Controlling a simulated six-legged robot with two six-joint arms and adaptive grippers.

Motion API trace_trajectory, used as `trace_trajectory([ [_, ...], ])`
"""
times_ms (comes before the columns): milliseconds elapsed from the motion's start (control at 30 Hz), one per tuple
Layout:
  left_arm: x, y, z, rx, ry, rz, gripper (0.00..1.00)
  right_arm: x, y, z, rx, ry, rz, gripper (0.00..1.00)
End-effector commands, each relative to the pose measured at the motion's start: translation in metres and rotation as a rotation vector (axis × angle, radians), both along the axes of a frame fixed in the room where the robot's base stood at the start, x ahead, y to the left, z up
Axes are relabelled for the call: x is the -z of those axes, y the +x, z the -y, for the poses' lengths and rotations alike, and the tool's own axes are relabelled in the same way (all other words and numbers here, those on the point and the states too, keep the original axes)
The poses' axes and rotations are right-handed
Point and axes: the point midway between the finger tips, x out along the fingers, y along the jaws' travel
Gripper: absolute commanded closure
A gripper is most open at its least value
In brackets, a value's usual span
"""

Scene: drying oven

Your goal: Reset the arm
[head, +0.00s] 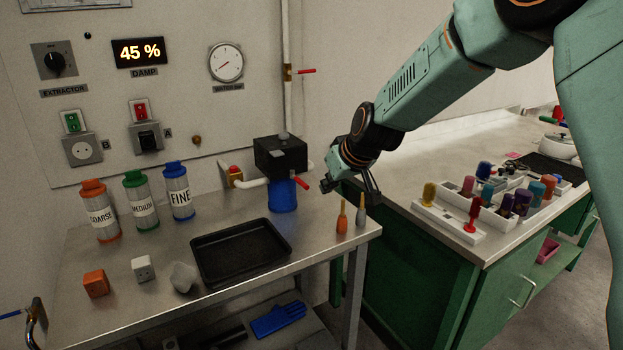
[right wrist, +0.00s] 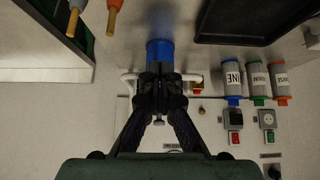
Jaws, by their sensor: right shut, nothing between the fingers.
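My right arm comes in from the upper right of the head view. Its gripper (head: 350,192) hangs in the air by the right end of the steel bench (head: 215,297), just right of a blue canister with a black top (head: 283,195). In the right wrist view the fingers of the right gripper (right wrist: 160,85) are together with nothing between them, and the blue canister (right wrist: 160,50) shows behind them. My left gripper is not in either view.
A black tray (head: 240,272), bottles marked COARSE, MEDIUM and FINE (head: 180,195), and two upright tools (head: 341,217) stand on the bench. The wall panel reads 45 % (head: 139,52). At right, a green cabinet (head: 415,265) carries white racks of coloured-handled items (head: 505,215).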

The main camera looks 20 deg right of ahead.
Motion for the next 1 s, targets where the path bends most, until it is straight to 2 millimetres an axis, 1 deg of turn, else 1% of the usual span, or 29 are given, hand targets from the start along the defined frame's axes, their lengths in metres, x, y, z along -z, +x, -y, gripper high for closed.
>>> trace_trajectory([
  [167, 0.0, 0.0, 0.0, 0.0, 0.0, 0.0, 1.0, 0.0, 0.002, 0.0, 0.008, 0.004, 0.001, 1.0],
  [267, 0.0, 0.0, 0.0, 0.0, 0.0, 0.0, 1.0, -0.006, 0.009, 0.004, 0.057, 0.02, 0.045, 1.0],
  [333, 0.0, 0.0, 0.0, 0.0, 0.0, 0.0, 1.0, -0.002, 0.008, 0.005, 0.102, 0.037, 0.076, 1.0],
  [367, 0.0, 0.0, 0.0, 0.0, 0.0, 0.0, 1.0, 0.003, 0.005, 0.003, 0.123, 0.044, 0.086, 1.0],
  [400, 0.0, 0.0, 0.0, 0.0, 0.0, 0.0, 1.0, 0.012, -0.001, 0.0, 0.145, 0.053, 0.095, 1.0],
  [467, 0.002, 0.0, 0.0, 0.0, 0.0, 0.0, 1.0, 0.041, -0.018, -0.007, 0.171, 0.063, 0.084, 1.0],
  [500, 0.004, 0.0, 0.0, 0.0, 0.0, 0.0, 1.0, 0.06, -0.03, -0.012, 0.187, 0.067, 0.072, 1.0],
  [567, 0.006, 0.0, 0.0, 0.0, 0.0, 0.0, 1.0, 0.09, -0.05, -0.018, 0.204, 0.07, 0.046, 1.0],
  [600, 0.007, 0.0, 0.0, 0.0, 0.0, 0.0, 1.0, 0.109, -0.065, -0.022, 0.213, 0.071, 0.027, 1.0],
  [667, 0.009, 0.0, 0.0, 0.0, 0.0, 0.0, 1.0, 0.138, -0.09, -0.029, 0.224, 0.072, -0.009, 1.0],
  [700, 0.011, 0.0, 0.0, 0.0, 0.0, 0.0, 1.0, 0.158, -0.107, -0.033, 0.228, 0.071, -0.037, 1.0],
  [767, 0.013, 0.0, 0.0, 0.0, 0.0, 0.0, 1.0, 0.185, -0.136, -0.039, 0.234, 0.069, -0.079, 1.0],
  [800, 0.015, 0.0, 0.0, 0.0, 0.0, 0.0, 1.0, 0.202, -0.155, -0.043, 0.236, 0.068, -0.108, 1.0],
  [867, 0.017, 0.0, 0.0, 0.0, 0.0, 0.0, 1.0, 0.226, -0.187, -0.048, 0.238, 0.064, -0.158, 1.0],
  [900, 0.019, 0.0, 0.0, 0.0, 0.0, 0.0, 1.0, 0.241, -0.209, -0.052, 0.238, 0.061, -0.191, 1.0],
  [967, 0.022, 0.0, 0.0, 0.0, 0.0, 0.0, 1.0, 0.261, -0.242, -0.056, 0.236, 0.054, -0.246, 1.0],
  [1000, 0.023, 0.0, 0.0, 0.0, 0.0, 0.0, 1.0, 0.274, -0.265, -0.059, 0.234, 0.05, -0.284, 1.0],
])
